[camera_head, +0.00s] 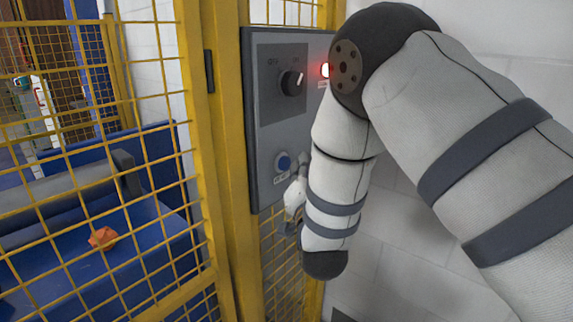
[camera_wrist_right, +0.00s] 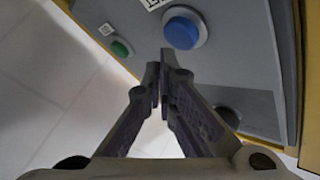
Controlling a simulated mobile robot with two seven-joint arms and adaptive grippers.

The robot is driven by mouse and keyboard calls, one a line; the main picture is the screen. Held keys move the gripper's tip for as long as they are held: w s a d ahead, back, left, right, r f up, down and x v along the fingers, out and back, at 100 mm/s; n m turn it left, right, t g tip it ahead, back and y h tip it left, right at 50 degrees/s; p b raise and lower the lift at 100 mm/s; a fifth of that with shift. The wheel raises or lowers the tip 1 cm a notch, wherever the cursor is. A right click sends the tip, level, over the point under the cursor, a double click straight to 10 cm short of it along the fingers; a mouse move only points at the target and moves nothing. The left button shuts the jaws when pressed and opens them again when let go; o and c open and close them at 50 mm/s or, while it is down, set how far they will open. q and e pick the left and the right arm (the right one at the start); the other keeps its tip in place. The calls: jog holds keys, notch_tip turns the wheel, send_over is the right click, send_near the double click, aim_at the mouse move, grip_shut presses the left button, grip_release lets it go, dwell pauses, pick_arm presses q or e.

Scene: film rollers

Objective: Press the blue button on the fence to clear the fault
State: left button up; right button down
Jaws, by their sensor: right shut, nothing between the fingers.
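The blue button (camera_head: 283,162) sits low on the grey control panel (camera_head: 262,135), which is fixed to the yellow fence. It also shows large in the right wrist view (camera_wrist_right: 181,33), in a pale round collar just beyond my fingertips. My right gripper (camera_head: 303,168) is shut and empty beside the button, to its right in the head view. Its closed fingertips (camera_wrist_right: 160,72) point at the panel near the button; a small gap seems to remain, but I cannot tell its depth. My arm hides the panel's right part in the head view. My left gripper is not in view.
The panel carries a dark rotary knob (camera_head: 291,83), a lit red lamp (camera_head: 325,70) and a green button (camera_wrist_right: 121,48). Yellow mesh fence (camera_head: 95,160) stands at the left, with an orange piece (camera_head: 103,238) on a blue surface behind it. A white wall is at the right.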

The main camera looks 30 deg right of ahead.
jog(key=shift+w, duration=0.1)
jog(key=shift+w+a, duration=0.15)
jog(key=shift+w, duration=0.15)
jog(key=shift+w+a, duration=0.2)
jog(key=shift+w, duration=0.2)
dwell(0.8)
dwell(0.3)
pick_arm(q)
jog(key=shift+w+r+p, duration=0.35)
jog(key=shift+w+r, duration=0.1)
pick_arm(e)
jog(key=shift+s+d, duration=0.35)
jog(key=shift+s, duration=0.45)
